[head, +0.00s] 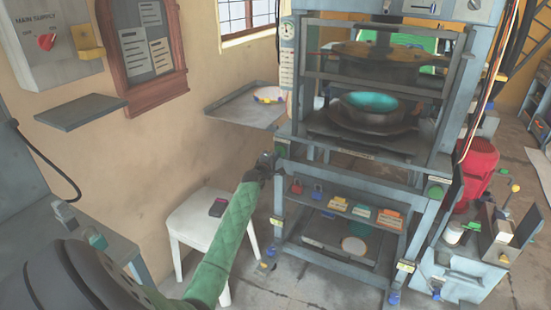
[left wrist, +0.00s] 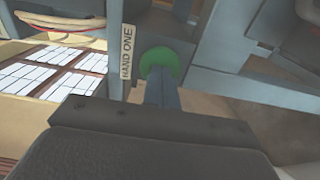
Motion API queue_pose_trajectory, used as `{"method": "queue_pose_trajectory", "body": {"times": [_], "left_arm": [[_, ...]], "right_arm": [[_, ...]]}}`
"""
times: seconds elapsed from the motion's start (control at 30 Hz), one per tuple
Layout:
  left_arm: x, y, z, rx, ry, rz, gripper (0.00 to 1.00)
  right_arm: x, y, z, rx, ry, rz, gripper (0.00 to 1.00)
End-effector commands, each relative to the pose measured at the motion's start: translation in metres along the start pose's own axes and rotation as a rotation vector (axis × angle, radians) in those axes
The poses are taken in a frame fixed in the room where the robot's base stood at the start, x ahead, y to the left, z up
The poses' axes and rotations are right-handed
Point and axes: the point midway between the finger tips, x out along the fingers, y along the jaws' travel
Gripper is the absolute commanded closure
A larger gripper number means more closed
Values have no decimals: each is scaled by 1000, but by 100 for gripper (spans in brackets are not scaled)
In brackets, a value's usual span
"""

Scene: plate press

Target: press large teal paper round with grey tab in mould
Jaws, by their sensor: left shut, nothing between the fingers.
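A teal paper round (head: 370,102) lies in the dark round mould (head: 376,124) inside the press, under the raised upper plate (head: 378,50). I cannot make out a grey tab on it. My left gripper (head: 270,159) is shut and empty at the press's left front post. In the left wrist view its fingers (left wrist: 161,88) point at a green round button (left wrist: 160,62) beside a label reading HAND ONE (left wrist: 127,52). The fingertips overlap the button's lower edge; I cannot tell whether they touch it. My right gripper is not in view.
A second green button (head: 436,191) is on the right post. A side shelf (head: 225,112) holds a small stack of rounds. A white stool (head: 190,224) stands left of the press. A red bin (head: 480,165) is at right.

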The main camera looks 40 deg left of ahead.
Motion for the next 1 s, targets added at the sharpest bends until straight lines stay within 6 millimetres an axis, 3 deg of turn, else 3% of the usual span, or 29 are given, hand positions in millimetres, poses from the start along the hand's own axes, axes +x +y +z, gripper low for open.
{"method": "queue_pose_trajectory", "body": {"times": [0.87,1.0], "left_arm": [[-2,0,0,0,0,0,100],[-2,0,0,0,0,0,100]], "right_arm": [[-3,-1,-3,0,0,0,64],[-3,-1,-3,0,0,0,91]]}}
